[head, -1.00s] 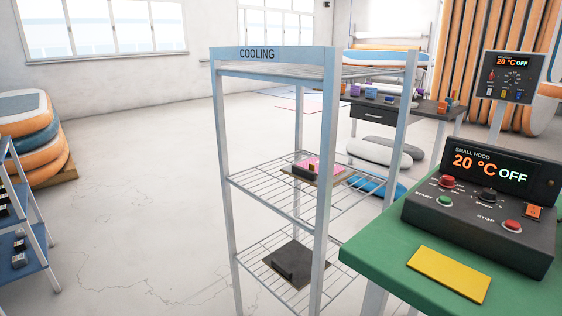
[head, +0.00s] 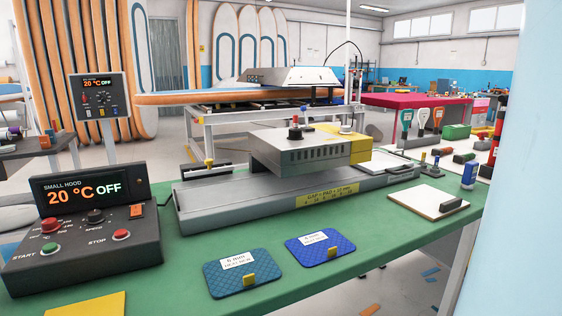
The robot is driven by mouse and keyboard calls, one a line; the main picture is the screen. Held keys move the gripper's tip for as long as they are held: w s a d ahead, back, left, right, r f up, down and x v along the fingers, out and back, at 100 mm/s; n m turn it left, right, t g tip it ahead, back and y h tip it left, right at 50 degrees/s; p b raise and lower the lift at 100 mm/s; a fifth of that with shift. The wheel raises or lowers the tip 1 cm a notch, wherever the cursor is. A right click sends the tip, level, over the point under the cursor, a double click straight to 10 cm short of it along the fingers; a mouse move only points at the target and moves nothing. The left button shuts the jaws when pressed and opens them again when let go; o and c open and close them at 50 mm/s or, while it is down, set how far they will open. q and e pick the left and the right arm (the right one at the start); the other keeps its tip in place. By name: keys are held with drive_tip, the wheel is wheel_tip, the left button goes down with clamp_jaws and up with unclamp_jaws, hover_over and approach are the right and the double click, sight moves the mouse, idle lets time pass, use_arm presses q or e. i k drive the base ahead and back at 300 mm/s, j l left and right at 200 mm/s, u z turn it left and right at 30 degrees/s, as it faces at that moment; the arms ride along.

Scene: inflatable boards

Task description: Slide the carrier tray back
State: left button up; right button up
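A long grey bed (head: 230,207) lies on the green table (head: 395,227), with a yellow label reading GAP = PAD + 10 mm on its front. A grey hood (head: 305,152) with a red knob on top stands over its middle. A flat tray with a pale top (head: 386,162) shows at the bed's right end, beyond the hood; it looks like the carrier tray. The hood hides any part beneath it. Neither of my grippers is in view.
The small hood control box (head: 85,235) reads 20 °C OFF. Blue pads (head: 245,272) (head: 320,247) lie in front of the bed. A white board (head: 428,203) with a dark handle lies right of it. A pale blue surface (head: 520,150) blocks the right edge.

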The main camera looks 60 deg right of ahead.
sight(382, 163)
drive_tip(key=z, duration=2.7)
